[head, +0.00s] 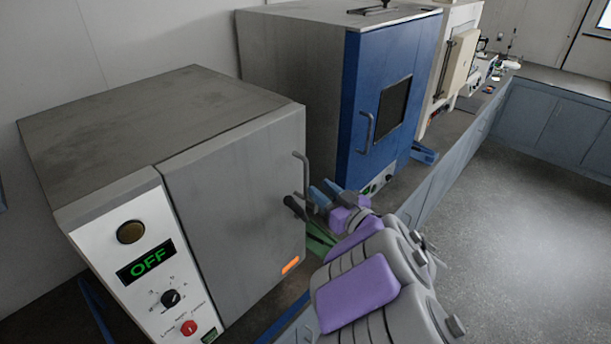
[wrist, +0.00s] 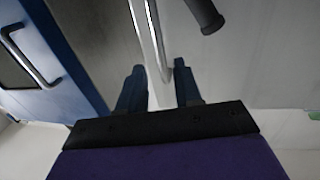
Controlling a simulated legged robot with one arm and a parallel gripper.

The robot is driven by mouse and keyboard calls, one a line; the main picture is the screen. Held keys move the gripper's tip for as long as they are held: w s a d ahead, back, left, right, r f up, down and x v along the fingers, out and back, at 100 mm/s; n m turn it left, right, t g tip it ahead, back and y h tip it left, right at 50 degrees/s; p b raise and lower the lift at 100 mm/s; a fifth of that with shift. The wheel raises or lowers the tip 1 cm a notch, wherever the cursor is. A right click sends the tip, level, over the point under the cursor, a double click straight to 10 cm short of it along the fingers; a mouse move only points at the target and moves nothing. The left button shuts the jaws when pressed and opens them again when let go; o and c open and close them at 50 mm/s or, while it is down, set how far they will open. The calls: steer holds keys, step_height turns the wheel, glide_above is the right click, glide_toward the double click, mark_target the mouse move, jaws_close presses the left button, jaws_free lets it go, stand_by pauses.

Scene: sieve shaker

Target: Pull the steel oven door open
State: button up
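The steel oven (head: 110,115) stands at the left in the head view, and its grey front door (head: 235,200) looks shut. A slim vertical steel handle (head: 302,172) is at the door's right edge, with a dark lever (head: 294,207) beside its lower end. My gripper (head: 320,192) is just to the right of the handle. In the wrist view my gripper (wrist: 158,68) has its two dark fingers apart, and the handle (wrist: 152,30) runs down between the fingertips. I cannot tell whether either finger touches it. The lever's black end (wrist: 205,14) shows above the right finger.
A blue-doored oven (head: 385,105) stands behind, to the right of the steel oven. A cream-coloured machine (head: 455,65) is farther along the bench. The oven's white panel (head: 140,262) reads OFF. Open grey floor (head: 520,220) lies to the right.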

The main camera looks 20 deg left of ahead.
glide_above(306, 197)
steer(key=shift+w+a+b, duration=0.15)
steer(key=shift+w+b, duration=0.15)
steer(key=shift+w, duration=0.05)
jaws_close()
stand_by(0.4)
